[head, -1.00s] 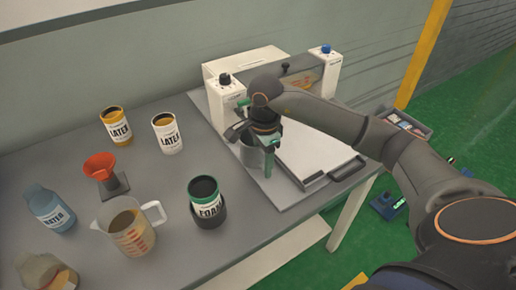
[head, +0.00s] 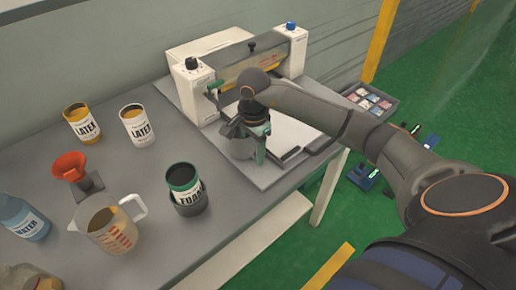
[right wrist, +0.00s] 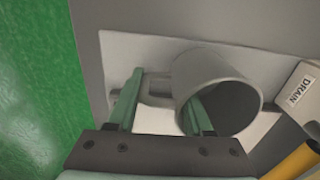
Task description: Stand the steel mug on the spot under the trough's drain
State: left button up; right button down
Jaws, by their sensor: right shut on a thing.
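The steel mug (head: 241,148) is a plain grey cup with a side handle, in front of the white-posted machine. My right gripper (head: 262,150) is shut on it from the handle side. In the right wrist view the mug (right wrist: 205,75) has its open mouth facing the camera, one green finger inside the rim and the other out by the handle. A grey-white part labelled DRAIN (right wrist: 300,88) is at the right of that view, apart from the mug. I cannot make out a marked spot below the drain. The left gripper is not in view.
A foam can in a dark holder (head: 187,190), a measuring jug (head: 105,228), a red funnel (head: 70,168) and two latex cans (head: 137,125) stand on the grey table (head: 140,180). A white plate (head: 285,138) lies in front of the machine. Green floor is at the right.

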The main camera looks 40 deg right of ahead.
jog(key=shift+w+f, duration=0.3)
jog(key=shift+w, duration=0.05)
jog(key=shift+w+a+r+b, duration=0.1)
jog(key=shift+w+a+b, duration=0.1)
jog(key=shift+w+b, duration=1.25)
jog(key=shift+w+a+r+b, duration=0.15)
jog(key=shift+w+b, duration=0.35)
jog(key=shift+w, duration=1.7)
jog(key=shift+f, duration=0.4)
jog(key=shift+c, duration=1.1)
grip_release()
